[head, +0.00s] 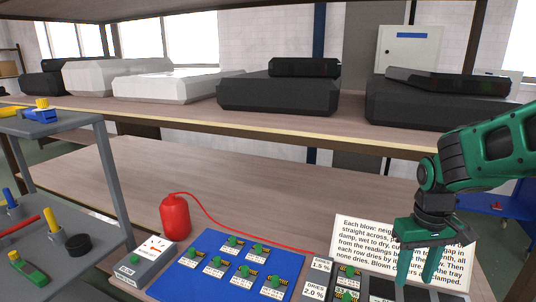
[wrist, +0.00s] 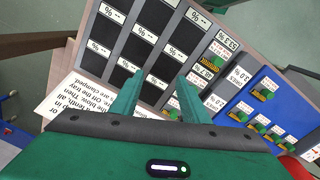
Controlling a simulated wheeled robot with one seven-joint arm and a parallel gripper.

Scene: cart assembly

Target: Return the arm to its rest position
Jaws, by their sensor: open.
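My green gripper (head: 415,278) hangs at the right of the head view, fingers pointing down over the dark grey tray. In the wrist view its two green fingers (wrist: 158,88) stand apart with nothing held between them. The tray (wrist: 125,67) has rows of black cells with percent labels; several green-topped pieces sit in the column nearest the blue mat. My arm reaches in from the right edge of the head view. My gripper hides part of the tray and of the white instruction card (head: 356,236) behind it.
A blue mat (head: 208,287) holds several green and yellow pieces with labels. A red bulb (head: 175,217) with a red tube and a white meter box (head: 146,262) stand left of it. A shelf (head: 180,116) with black and white cases runs above; a grey cart (head: 100,120) stands left.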

